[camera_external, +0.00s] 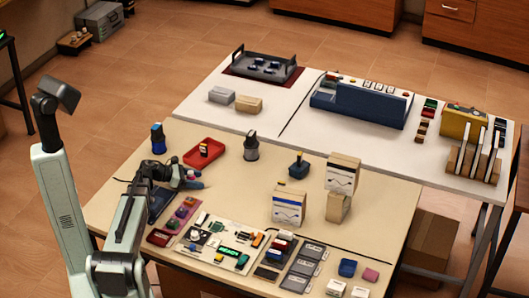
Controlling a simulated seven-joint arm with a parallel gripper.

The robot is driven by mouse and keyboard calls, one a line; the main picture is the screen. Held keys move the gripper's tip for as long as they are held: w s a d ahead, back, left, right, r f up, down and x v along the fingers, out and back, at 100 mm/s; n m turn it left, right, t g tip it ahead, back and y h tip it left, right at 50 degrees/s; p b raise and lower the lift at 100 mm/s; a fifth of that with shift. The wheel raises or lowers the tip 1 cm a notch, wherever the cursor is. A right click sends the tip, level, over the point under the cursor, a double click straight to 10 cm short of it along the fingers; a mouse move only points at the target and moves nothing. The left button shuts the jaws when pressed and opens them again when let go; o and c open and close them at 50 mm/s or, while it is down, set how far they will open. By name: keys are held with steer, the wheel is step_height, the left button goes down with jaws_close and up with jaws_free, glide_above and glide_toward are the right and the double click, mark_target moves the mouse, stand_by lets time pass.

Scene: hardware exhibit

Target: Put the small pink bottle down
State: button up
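My gripper (186,178) is low over the left part of the beige table, just in front of the red tray (219,151). Its dark fingers are small and seen from the side, so I cannot tell whether they are open or shut. Small reddish and bluish bits show at the fingertips, but I cannot make out a pink bottle there. A small pink item (189,201) lies just below the gripper among small parts; I cannot tell if it is a bottle.
The red tray holds a small upright item. A dark bottle (157,138), a grey-black bottle (251,146) and a blue container (299,166) stand nearby. White-and-tan boxes (289,207) are to the right. Boards and small parts fill the front. Bare tabletop (235,189) lies right of the gripper.

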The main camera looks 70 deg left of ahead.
steer(key=shift+o, duration=0.2)
steer(key=shift+r, duration=0.1)
steer(key=shift+s+r, duration=0.15)
steer(key=shift+s, duration=0.05)
steer(key=v, duration=1.1)
steer(key=shift+s+r, duration=0.15)
steer(key=shift+s, duration=0.1)
